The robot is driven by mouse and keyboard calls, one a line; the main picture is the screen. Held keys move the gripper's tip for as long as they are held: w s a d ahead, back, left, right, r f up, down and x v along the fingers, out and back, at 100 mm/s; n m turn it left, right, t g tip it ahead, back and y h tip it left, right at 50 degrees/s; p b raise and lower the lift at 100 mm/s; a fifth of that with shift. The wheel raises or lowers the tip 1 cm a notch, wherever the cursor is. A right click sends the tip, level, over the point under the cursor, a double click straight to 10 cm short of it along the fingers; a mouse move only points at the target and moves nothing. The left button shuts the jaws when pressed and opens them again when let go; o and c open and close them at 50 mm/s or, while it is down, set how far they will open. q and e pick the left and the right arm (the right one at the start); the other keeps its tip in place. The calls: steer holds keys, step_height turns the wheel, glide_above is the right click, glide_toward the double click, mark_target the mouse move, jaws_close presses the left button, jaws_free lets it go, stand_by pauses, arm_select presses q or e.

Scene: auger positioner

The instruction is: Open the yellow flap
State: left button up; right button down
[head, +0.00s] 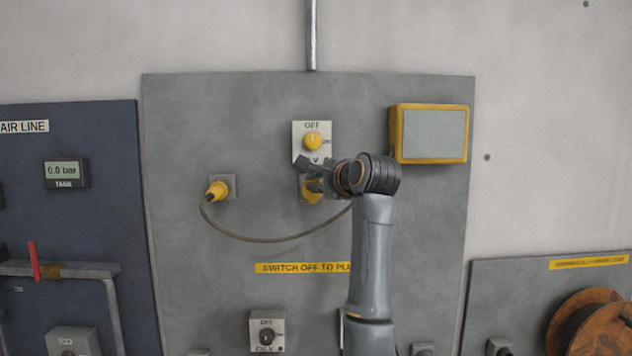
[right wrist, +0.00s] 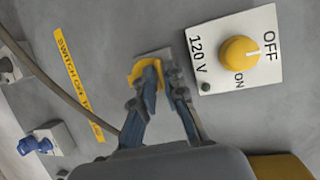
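A yellow flap or cover (head: 311,191) sits on a small plate below the upper switch on the grey panel. It is partly hidden by my right gripper (head: 314,177). In the right wrist view the yellow flap (right wrist: 141,75) shows at the tips of my right gripper (right wrist: 160,72). The left finger overlaps the flap in the picture; I cannot tell whether they touch. The two fingers stand a little apart with nothing seen held between them. The flap looks shut, but its far side is hidden. My left gripper is not in view.
The 120 V switch (right wrist: 240,52) with its yellow knob is close beside the fingers. A yellow plug (head: 216,190) with a hanging cable (head: 262,240) is at left. A yellow-framed box (head: 430,134) is at upper right. Another switch (head: 267,331) is below.

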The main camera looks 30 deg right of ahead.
steer(key=shift+s+a+f+n+t+y+b, duration=0.35)
steer(key=shift+f+n+t+b, duration=0.85)
steer(key=shift+b, duration=2.05)
steer(key=shift+s+a+f+n+t+h+b, duration=0.15)
steer(key=shift+s+f+n+t+b, duration=0.3)
steer(key=shift+t+b, duration=2.1)
steer(key=shift+s+a+f+n+t+y+b, duration=0.25)
steer(key=shift+s+f+n+t+b, duration=0.4)
steer(key=shift+b, duration=3.25)
steer(key=shift+w+n, duration=0.15)
steer(key=shift+n, duration=0.25)
steer(key=c, duration=1.5)
jaws_free()
steer(key=v, duration=1.2)
steer(key=shift+f, duration=0.2)
